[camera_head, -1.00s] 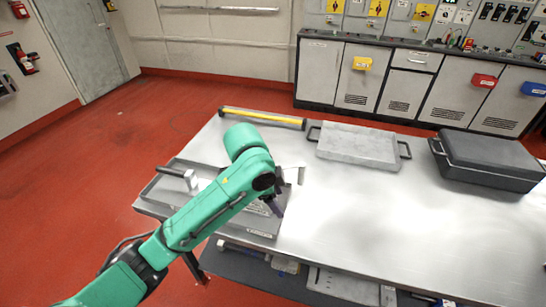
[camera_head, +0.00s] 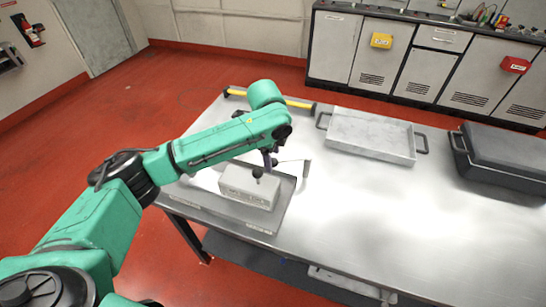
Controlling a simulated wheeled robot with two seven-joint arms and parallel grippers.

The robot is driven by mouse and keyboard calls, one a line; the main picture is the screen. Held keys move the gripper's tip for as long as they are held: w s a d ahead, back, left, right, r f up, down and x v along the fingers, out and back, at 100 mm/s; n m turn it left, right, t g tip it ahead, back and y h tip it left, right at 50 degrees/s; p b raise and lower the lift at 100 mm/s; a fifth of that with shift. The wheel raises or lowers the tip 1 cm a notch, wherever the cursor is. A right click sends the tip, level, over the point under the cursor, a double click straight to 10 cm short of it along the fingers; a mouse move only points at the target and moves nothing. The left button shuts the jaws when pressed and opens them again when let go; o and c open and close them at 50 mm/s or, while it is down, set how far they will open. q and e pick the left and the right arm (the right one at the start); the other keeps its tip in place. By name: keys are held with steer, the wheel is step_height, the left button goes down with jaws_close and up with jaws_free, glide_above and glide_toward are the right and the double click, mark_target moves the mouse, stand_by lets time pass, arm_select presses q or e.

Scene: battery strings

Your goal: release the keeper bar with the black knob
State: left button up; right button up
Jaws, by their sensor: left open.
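A pale grey block (camera_head: 248,187) sits in a shallow grey tray (camera_head: 256,224) on the left part of the steel table. A black knob (camera_head: 258,172) stands on the block's top. I cannot make out the keeper bar as a separate part. My left gripper (camera_head: 269,160) points down just behind the knob, close to it. It is open and small in the view, and I cannot tell whether it touches the knob. My green left arm covers the tray's back left part. My right gripper is not in view.
A thin grey plate (camera_head: 305,168) stands at the tray's right. A yellow bar (camera_head: 299,103) lies along the table's back edge. An empty handled tray (camera_head: 370,136) and a dark lidded case (camera_head: 500,160) stand to the right. The table's front middle (camera_head: 360,230) is clear.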

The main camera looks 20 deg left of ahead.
arm_select(q)
steer(key=shift+f, duration=0.7)
jaws_close()
steer(key=shift+w, duration=0.1)
stand_by(0.8)
